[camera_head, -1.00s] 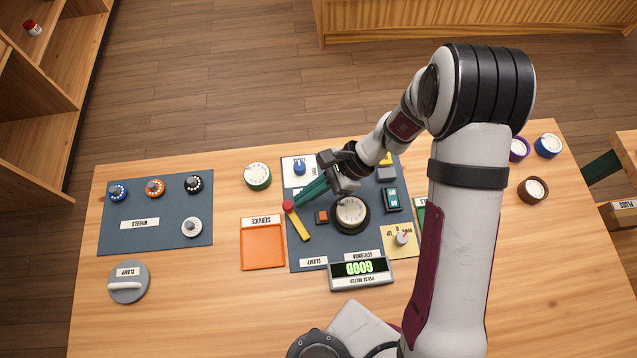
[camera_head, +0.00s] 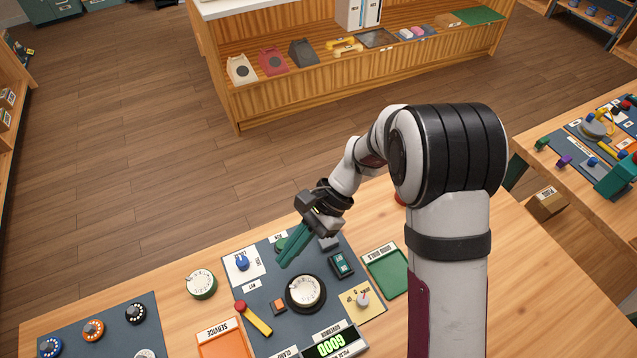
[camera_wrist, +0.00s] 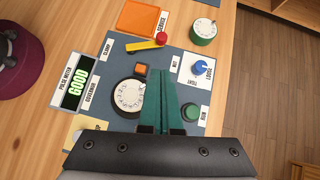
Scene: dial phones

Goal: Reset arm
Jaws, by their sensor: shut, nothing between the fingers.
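My gripper (camera_head: 293,247) has teal fingers that lie together, with nothing between them. In the head view it hangs above the far part of the dark blue mat (camera_head: 262,312), above and beyond the black-and-white dial (camera_head: 305,291). In the wrist view the shut fingers (camera_wrist: 163,88) point between the white dial (camera_wrist: 129,96) and the green RUN button (camera_wrist: 192,112). The fingers appear clear of both.
A green tray (camera_head: 387,270) is at right and an orange tray (camera_head: 222,341) at left. Floor lies beyond the table.

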